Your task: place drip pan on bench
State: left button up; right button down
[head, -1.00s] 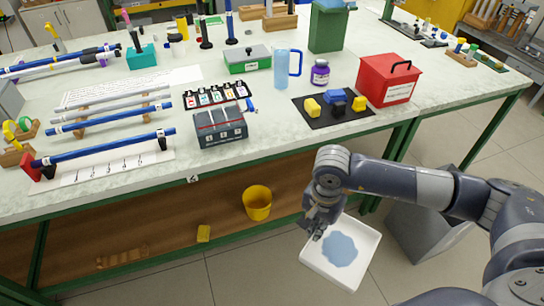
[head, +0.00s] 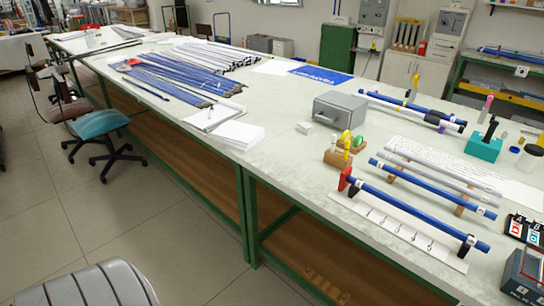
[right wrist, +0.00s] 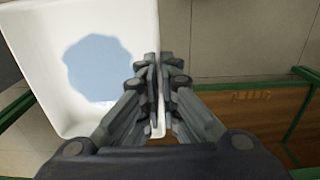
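The drip pan (right wrist: 40,105) is a white, shallow square tray with a blue patch of liquid on its floor. It fills the left of the right wrist view. My right gripper (right wrist: 160,65) is shut on the pan's wall, with a finger on each side of it. The pan hangs over the floor beside the bench. The bench (head: 282,168) is a long, pale-topped table on a green frame in the head view. The pan and right gripper are outside the head view. My left gripper is in neither current view.
Blue rods (head: 180,75) crowd the far bench. A white paper stack (head: 238,135), grey box (head: 340,110), tape rolls and rod stand (head: 415,210) occupy the near part. Bare bench top lies between the papers and the stand. A teal chair (head: 100,124) stands left.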

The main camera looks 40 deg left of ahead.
aim_at(291, 165)
jog(key=i+j+u, duration=0.1)
jog(key=j, duration=0.35)
jog(key=i+j, duration=0.1)
jog(key=j, duration=0.3)
jog(key=i+j+u, duration=0.15)
jog(key=j, duration=0.25)
jog(key=i+j, duration=0.1)
jog(key=j, duration=0.35)
jog(key=i+j+u, duration=0.15)
jog(key=j, duration=0.25)
